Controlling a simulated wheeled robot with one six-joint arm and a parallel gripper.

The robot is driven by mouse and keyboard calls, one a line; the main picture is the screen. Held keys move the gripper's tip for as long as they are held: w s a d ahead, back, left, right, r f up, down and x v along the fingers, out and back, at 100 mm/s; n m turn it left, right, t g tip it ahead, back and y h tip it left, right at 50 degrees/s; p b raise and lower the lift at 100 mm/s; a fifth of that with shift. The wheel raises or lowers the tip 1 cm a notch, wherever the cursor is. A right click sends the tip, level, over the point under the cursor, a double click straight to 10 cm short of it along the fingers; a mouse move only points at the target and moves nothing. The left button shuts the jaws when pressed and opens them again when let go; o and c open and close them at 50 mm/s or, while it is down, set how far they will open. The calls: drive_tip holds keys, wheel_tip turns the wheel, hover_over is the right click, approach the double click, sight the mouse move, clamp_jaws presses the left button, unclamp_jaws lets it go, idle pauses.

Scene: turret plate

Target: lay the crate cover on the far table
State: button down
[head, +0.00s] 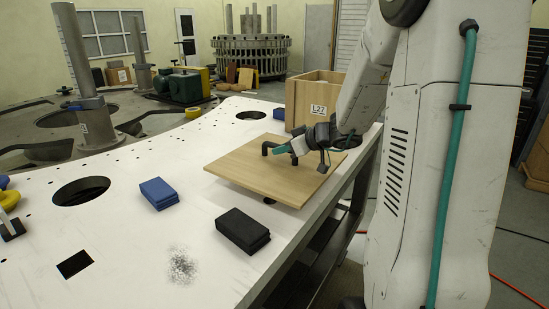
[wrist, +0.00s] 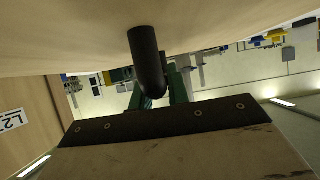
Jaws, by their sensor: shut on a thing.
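The crate cover (head: 243,178) is a flat light-wood board with black handles on its top. In the head view it is about level over the right edge of the white plate, and part of it reaches past that edge. I cannot tell whether it touches the plate. My gripper (head: 283,149), with teal fingers, is at the cover's handle. In the wrist view the gripper (wrist: 157,92) is shut around the black handle (wrist: 147,55), and the cover (wrist: 75,30) fills the top. Which surface is the far table is not clear.
An open wooden crate (head: 311,90) labelled L27 stands behind the cover. Metal columns (head: 78,70) rise at left.

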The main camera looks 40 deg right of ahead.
sight(273, 158)
drive_tip(key=shift+w+a, duration=0.25)
drive_tip(key=shift+w, duration=0.3)
drive_tip(key=shift+w+a, duration=0.2)
drive_tip(key=shift+w, duration=0.35)
drive_tip(key=f, duration=0.2)
drive_tip(key=shift+w+a+f, duration=0.1)
drive_tip(key=shift+w+f, duration=0.2)
drive_tip(key=shift+f, duration=0.5)
drive_tip(key=shift+f, duration=0.25)
drive_tip(key=c, duration=1.3)
unclamp_jaws()
drive_tip(key=shift+c, duration=0.2)
drive_tip(key=shift+r, duration=0.1)
